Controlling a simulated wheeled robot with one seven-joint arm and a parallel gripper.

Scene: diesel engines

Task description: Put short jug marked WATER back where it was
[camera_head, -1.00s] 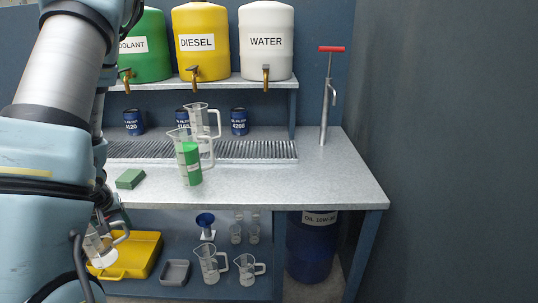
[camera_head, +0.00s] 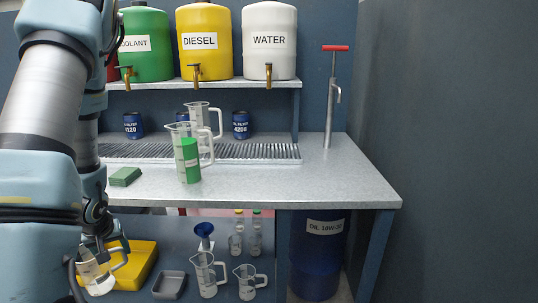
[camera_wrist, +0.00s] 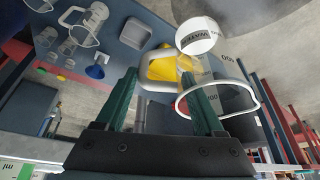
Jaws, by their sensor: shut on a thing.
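My gripper (camera_head: 98,250) is low at the left of the head view, in front of the bench's lower shelf. It is shut on the handle of a clear jug (camera_head: 97,274), which hangs tilted with white at its bottom. In the wrist view the gripper's dark green fingers (camera_wrist: 160,105) close around the jug's handle, and the clear jug (camera_wrist: 215,92) with its white rim shows beyond them. Two other clear jugs (camera_head: 205,275) (camera_head: 247,282) stand on the lower shelf.
A yellow tray (camera_head: 145,262) lies just behind the held jug. A grey tray (camera_head: 170,285), blue funnel (camera_head: 204,230) and small bottles (camera_head: 237,235) stand farther right. Tall jugs (camera_head: 203,112) (camera_head: 181,140) and a green sponge (camera_head: 125,177) are on the bench top (camera_head: 300,182).

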